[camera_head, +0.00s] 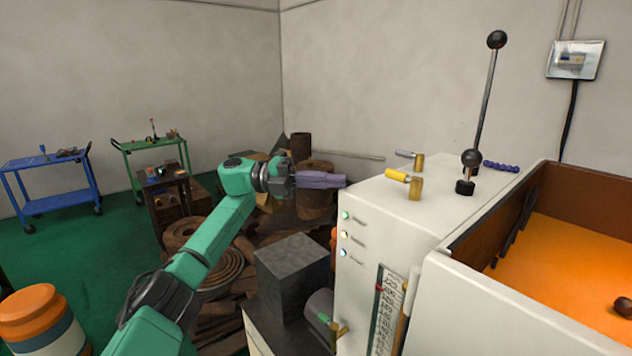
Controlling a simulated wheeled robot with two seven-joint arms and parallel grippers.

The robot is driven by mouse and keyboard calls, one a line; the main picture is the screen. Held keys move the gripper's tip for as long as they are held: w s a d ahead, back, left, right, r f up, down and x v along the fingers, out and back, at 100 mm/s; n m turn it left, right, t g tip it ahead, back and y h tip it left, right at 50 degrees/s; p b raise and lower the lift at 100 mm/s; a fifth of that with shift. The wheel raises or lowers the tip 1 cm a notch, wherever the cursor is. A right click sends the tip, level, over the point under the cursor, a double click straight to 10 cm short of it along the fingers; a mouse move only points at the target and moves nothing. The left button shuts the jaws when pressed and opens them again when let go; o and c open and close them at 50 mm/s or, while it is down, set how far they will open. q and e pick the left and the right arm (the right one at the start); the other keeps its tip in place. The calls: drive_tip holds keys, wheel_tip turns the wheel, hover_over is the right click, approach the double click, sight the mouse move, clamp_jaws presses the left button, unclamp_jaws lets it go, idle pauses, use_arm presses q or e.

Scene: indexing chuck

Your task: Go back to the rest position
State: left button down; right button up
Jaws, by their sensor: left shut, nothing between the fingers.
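My left arm comes in from the lower left. My left gripper (322,180) is shut with nothing in it, its purple fingers pointing right. In the picture its tips overlap the left upper edge of the white machine housing (395,211); I cannot tell whether they touch it. A long lever with a black ball knob (496,40) stands upright on top of the housing. A short yellow-handled lever (397,175) with a brass block lies to the right of the gripper. My right gripper does not show.
An open bin (574,255) with an orange floor is at the right. Behind are brown scrap parts (316,204). A blue cart (54,176) and a green cart (150,146) stand at the left, an orange drum (30,310) lower left.

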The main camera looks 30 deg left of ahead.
use_arm(q)
drive_tip(key=shift+w+a, duration=0.15)
drive_tip(key=shift+a, duration=1.65)
drive_tip(key=shift+f, duration=0.1)
